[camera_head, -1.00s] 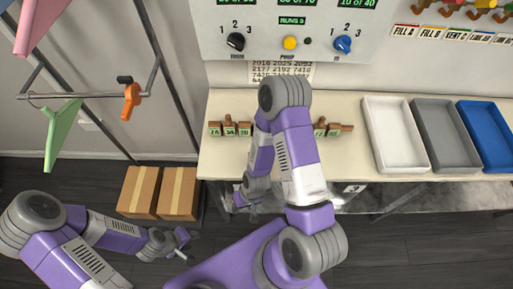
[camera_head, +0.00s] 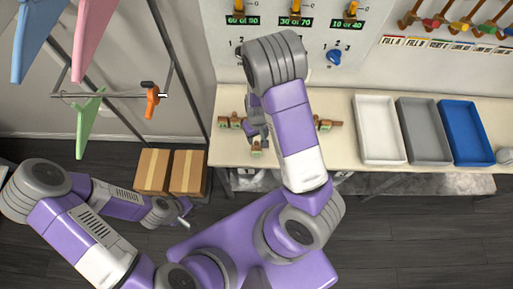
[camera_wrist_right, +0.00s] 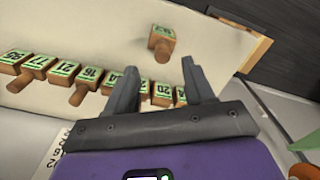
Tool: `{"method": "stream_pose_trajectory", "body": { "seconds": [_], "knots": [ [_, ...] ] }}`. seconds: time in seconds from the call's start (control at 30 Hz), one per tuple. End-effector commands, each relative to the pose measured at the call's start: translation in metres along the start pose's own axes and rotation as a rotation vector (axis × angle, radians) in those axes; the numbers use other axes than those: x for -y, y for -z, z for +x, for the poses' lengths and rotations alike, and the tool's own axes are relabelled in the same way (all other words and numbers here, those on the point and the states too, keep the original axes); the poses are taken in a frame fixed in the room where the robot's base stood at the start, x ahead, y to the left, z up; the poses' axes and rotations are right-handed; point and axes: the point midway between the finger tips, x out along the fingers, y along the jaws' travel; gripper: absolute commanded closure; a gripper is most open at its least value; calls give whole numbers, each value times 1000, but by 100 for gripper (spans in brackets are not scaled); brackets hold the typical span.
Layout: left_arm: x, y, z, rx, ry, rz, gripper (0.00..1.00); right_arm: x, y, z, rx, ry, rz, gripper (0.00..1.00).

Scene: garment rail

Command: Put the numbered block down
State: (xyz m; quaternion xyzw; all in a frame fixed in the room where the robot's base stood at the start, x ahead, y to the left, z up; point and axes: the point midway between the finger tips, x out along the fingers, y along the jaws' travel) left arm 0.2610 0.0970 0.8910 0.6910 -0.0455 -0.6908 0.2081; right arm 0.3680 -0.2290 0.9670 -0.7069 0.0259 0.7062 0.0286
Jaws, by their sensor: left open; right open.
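A numbered wooden block (camera_wrist_right: 161,42) with a green label and a peg stands alone on the tabletop; its number is too blurred to read. In the head view this block (camera_head: 257,149) is near the table's front edge. My right gripper (camera_wrist_right: 159,68) is open and empty, its fingertips just short of the block, which is apart from them. The right gripper (camera_head: 258,134) is partly hidden by my arm in the head view. My left gripper (camera_head: 184,222) is low at the left, off the table, with nothing seen in it.
A row of several numbered blocks (camera_wrist_right: 63,70) stands behind the single block, partly hidden by my fingers. White (camera_head: 360,158), grey (camera_head: 408,161) and blue (camera_head: 488,161) trays sit to the right. Cardboard boxes (camera_head: 153,168) and a garment rail (camera_head: 70,96) are at left.

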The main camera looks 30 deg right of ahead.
Motion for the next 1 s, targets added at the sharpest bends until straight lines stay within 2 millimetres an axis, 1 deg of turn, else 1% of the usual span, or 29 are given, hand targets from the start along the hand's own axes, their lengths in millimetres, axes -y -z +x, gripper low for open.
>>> {"method": "stream_pose_trajectory", "body": {
  "seconds": [0.03,0.17,0.4,0.53,0.73,0.77,1.0],
  "knots": [
    [1,0,2,0,0,0,57,0,-1,8,4,-1,0,47],
    [1,0,3,0,0,0,57,1,-1,23,4,0,2,47],
    [1,0,3,0,0,0,57,3,-1,58,4,0,1,47],
    [1,0,3,0,0,0,57,3,-1,65,1,0,1,47],
    [1,0,3,0,0,0,57,3,0,65,0,0,1,47],
    [1,0,3,0,0,0,57,3,0,65,0,0,1,50],
    [1,0,3,0,0,0,57,3,0,65,0,0,1,87]
  ]
}}
